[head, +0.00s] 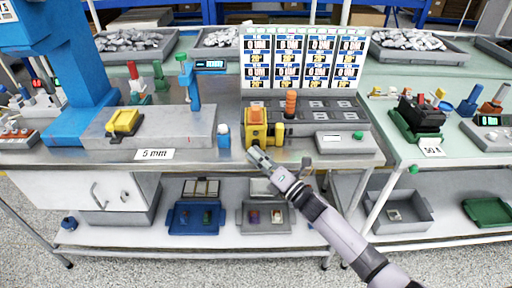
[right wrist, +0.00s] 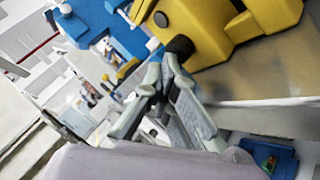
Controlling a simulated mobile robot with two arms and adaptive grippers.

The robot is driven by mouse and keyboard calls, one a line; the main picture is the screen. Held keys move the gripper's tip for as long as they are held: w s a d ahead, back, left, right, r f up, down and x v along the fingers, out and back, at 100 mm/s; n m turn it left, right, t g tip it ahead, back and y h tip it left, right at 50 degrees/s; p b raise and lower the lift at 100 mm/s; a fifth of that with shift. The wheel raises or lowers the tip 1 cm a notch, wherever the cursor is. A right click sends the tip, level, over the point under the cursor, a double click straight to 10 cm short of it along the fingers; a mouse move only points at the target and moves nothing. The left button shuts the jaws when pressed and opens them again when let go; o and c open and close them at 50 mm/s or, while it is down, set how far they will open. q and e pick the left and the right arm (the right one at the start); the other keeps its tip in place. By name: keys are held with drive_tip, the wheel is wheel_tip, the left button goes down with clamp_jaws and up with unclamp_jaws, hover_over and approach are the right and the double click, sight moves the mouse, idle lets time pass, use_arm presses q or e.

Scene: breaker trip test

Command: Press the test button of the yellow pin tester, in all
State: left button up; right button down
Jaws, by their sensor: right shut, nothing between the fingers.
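A yellow device, which looks like the pin tester (head: 249,133), stands at the bench's front edge with an orange top. The right wrist view shows its yellow body (right wrist: 238,25) large at the top, with a dark round knob (right wrist: 181,46). My right gripper (head: 254,153) is shut and empty, low at the tester's front. In the right wrist view its fingertips (right wrist: 165,62) are close beside the dark knob; I cannot tell if they touch it. Which part is the test button is unclear. My left gripper is not in view.
An orange cylinder (head: 291,103) stands right of the tester, before a panel of number cards (head: 305,60). A small blue part (head: 224,141) is to the left. Another yellow device (head: 123,121) sits on a grey block (head: 190,128). Trays (head: 195,229) lie on the lower shelf.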

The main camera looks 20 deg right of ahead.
drive_tip(key=shift+w, duration=0.15)
idle(0.4)
drive_tip(key=shift+s+a+p, duration=0.25)
drive_tip(key=shift+s+p, duration=0.1)
drive_tip(key=shift+s, duration=0.65)
drive_tip(key=s+p, duration=0.1)
drive_tip(key=s, duration=0.1)
drive_tip(key=s+a, duration=0.1)
drive_tip(key=s, duration=0.1)
drive_tip(key=shift+s+a+p, duration=0.15)
drive_tip(key=shift+s+p, duration=0.2)
drive_tip(key=shift+s, duration=0.05)
drive_tip(key=shift+f, duration=0.15)
